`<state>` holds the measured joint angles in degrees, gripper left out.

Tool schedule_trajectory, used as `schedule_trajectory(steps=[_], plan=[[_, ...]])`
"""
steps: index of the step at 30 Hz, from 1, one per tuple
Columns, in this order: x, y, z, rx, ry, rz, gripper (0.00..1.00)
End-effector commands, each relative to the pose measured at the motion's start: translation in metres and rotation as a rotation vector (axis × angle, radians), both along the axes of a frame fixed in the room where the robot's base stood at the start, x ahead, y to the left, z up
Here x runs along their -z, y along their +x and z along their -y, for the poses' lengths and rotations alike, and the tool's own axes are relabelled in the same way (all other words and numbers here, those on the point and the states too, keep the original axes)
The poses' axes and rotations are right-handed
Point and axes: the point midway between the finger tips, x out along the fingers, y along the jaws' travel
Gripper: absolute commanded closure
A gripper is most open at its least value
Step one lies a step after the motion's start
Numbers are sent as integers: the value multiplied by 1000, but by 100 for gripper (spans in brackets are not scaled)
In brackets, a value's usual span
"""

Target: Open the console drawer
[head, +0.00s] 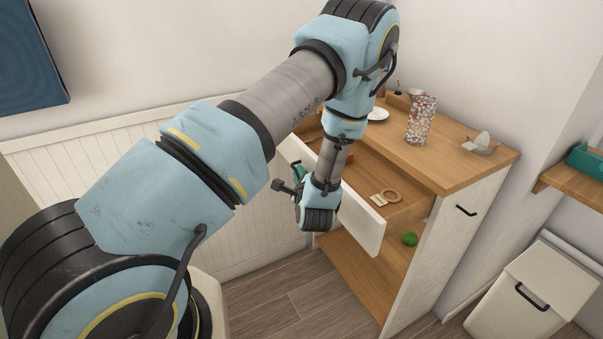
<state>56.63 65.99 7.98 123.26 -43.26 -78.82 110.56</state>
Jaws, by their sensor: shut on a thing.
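The wooden console (450,168) stands right of centre, with a pale side panel. Its drawer is pulled out, with a white front (365,222) and a wooden interior. A wooden ring (392,196) and a small pale piece (377,203) lie inside the drawer. My gripper (301,188) is at the outer side of the drawer front, partly covered by my wrist. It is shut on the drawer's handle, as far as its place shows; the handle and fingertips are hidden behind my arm.
A patterned glass (421,119), a white plate (377,114) and a small holder (481,145) stand on the console top. A green ball (409,239) sits on the lower shelf. A white bin (530,295) stands at right. Floor (290,300) in front is clear.

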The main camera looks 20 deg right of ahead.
Motion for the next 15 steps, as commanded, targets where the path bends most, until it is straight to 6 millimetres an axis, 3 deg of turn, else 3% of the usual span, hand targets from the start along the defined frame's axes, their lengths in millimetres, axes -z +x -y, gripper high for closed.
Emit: schedule_trajectory(steps=[4,5,6,12,15], plan=[[0,0,0,1,0,-1,100],[0,0,0,1,0,-1,83],[0,0,0,1,0,-1,78],[0,0,0,0,0,0,56],[0,0,0,0,0,0,56]])
